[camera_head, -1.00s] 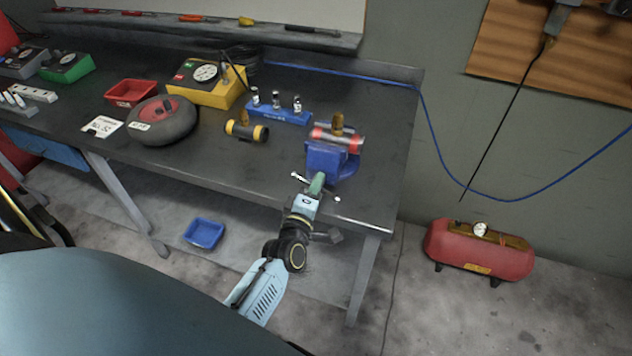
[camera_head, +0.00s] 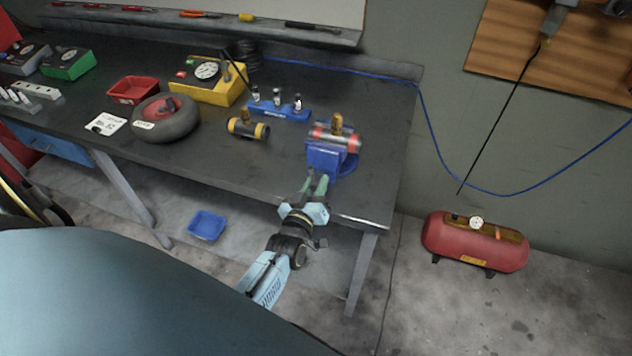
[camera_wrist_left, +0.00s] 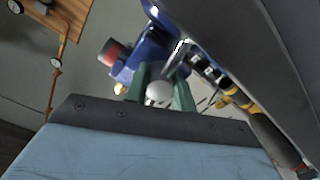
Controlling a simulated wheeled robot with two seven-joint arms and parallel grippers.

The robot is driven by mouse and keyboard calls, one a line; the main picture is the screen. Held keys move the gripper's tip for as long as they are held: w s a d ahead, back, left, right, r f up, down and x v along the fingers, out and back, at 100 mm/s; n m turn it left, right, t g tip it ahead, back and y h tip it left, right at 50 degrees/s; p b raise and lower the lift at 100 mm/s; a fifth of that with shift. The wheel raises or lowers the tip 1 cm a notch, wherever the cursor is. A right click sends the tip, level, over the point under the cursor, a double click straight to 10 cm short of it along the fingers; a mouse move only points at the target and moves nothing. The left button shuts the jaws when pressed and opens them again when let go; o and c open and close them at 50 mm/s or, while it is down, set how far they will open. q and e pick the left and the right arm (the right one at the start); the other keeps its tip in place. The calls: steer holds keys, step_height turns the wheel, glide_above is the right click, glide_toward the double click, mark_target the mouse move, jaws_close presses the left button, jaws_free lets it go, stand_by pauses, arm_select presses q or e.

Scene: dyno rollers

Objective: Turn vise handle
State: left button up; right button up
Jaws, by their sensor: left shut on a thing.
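The blue vise (camera_head: 328,156) is at the right end of the dark workbench, with a red-and-silver cylinder (camera_head: 336,140) in its top. My left gripper (camera_head: 316,184) reaches up to the vise's front from below. In the left wrist view, the gripper's green fingers (camera_wrist_left: 161,92) stand on either side of a pale round knob, shut on the vise handle (camera_wrist_left: 159,93). A thin metal bar (camera_wrist_left: 178,54) shows just beyond the fingers, beside the blue vise (camera_wrist_left: 148,52). In the head view the fingers mostly hide the handle. My right gripper is not in view.
A black-and-yellow cylinder (camera_head: 248,128) and a blue holder with small fittings (camera_head: 277,110) stand left of the vise. A red tank (camera_head: 475,242) lies on the floor to the right.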

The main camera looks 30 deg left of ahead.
arm_select(q)
steer(key=shift+s+f+m+p, duration=0.1)
steer(key=shift+f+m+p, duration=0.1)
steer(key=shift+m, duration=0.9)
steer(key=shift+s+f+m+p, duration=0.1)
steer(key=shift+m+p, duration=0.05)
steer(key=shift+m, duration=0.95)
steer(key=o, duration=1)
steer(key=shift+r, duration=0.2)
steer(key=v, duration=1.3)
steer(key=shift+s, duration=0.2)
